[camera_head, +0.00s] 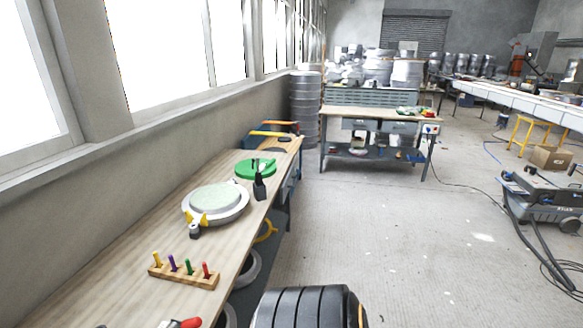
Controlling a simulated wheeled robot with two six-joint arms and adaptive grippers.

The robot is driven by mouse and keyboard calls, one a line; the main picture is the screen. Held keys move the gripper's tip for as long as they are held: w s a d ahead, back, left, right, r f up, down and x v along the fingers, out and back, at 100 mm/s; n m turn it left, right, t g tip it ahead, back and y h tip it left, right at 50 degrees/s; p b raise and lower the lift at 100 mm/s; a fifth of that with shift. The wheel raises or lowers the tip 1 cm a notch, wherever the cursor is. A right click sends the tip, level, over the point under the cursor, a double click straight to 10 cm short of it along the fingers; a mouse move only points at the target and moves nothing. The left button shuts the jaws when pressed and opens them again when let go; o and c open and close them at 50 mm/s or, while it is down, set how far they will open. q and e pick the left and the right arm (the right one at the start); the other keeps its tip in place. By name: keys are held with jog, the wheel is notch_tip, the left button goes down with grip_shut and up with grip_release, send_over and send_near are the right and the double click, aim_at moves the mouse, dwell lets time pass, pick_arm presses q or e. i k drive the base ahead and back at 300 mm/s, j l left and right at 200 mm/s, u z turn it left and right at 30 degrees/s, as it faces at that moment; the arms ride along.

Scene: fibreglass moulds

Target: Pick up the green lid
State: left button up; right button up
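The green lid (247,172) lies on the long wooden workbench (130,258) along the window wall, toward the bench's far end. It is round and flat, with a raised green piece on top. A dark upright object (260,188) stands at its near right edge and hides a little of it. Neither of my grippers can be made out in this view.
A round white mould (222,203) with a pale green top sits nearer on the bench. A yellow and black tool (196,224) is beside it. A wooden peg rack (184,276) with coloured pegs is nearer still. Open concrete floor (400,240) lies right of the bench.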

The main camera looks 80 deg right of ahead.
aim_at(245, 169)
jog(key=z, duration=2.3)
